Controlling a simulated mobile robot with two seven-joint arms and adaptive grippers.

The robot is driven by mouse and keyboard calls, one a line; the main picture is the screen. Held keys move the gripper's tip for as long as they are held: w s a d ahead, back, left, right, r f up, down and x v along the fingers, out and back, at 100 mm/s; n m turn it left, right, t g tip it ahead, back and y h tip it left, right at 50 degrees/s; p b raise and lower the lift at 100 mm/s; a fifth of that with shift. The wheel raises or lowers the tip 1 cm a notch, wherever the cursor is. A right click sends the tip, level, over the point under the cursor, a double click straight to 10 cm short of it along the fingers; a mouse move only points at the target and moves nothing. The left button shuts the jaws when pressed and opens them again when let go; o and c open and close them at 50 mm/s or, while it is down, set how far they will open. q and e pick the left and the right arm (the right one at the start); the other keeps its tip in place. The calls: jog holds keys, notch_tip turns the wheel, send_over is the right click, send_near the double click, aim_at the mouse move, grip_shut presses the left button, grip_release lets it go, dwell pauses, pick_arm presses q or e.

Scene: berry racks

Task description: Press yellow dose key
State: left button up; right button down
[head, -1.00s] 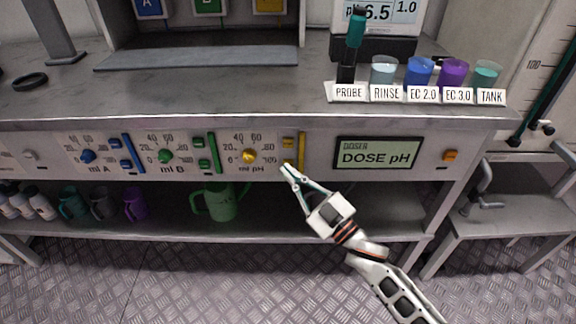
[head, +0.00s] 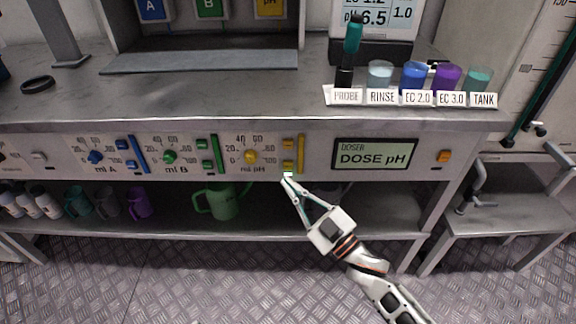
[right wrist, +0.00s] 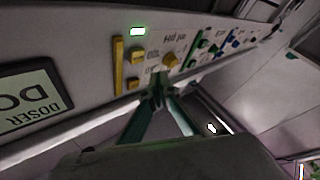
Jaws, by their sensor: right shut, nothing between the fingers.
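Two yellow keys, the upper (head: 289,144) and the lower (head: 288,165), sit one above the other beside a yellow bar (head: 301,154) on the ml pH part of the panel. Their labels are too small to read. A small green light (head: 288,175) glows just below the lower key. The keys and light also show upside down in the right wrist view, where the light (right wrist: 137,31) is uppermost. My right gripper (head: 287,180) is shut and empty, its tips in front of the panel just below the light. I cannot tell whether they touch the panel. My left gripper is out of view.
A yellow dial (head: 250,157) is left of the keys. The doser display (head: 375,154) reads DOSE pH, with an orange button (head: 443,156) to its right. A counter edge (head: 240,122) overhangs the panel; a green jug (head: 222,201) stands on the shelf below.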

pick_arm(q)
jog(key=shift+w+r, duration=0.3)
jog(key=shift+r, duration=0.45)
pick_arm(e)
jog(key=shift+s, duration=1.05)
